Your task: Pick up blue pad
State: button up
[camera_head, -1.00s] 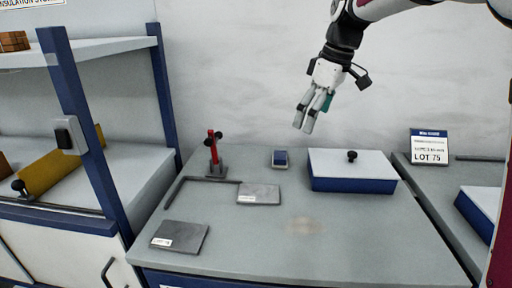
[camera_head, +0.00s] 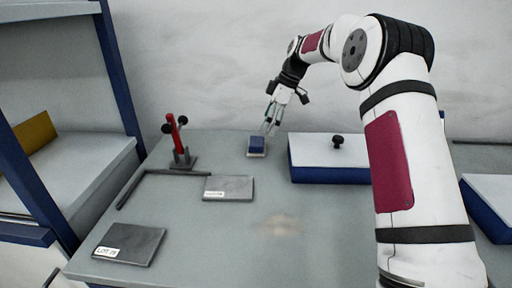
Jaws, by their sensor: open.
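The blue pad (camera_head: 257,144) is a small blue block on a pale base, lying on the grey table (camera_head: 200,245) near its back edge. My gripper (camera_head: 268,129) points down just behind and to the right of the pad, with its fingertips very close to the pad's upper right edge. The fingers are spread and hold nothing. I cannot tell whether a fingertip touches the pad.
A blue box with a white lid (camera_head: 325,157) stands just right of the pad. A red clamp tool (camera_head: 178,142) stands to the left. Grey plates (camera_head: 228,187) and (camera_head: 128,244) lie on the table beside a dark angled bar (camera_head: 140,180). The table's front middle is clear.

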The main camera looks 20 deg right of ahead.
aim_at(257, 141)
jog(key=x, duration=0.2)
jog(key=shift+a+f, duration=0.15)
jog(key=shift+f, duration=0.15)
jog(key=shift+a+x, duration=0.15)
jog(key=shift+x, duration=1.15)
jog(key=shift+a+x, duration=0.15)
jog(key=shift+x, duration=1.15)
jog(key=shift+s+r, duration=0.1)
jog(key=shift+s, duration=0.1)
jog(key=shift+c, duration=0.5)
jog(key=c, duration=1.2)
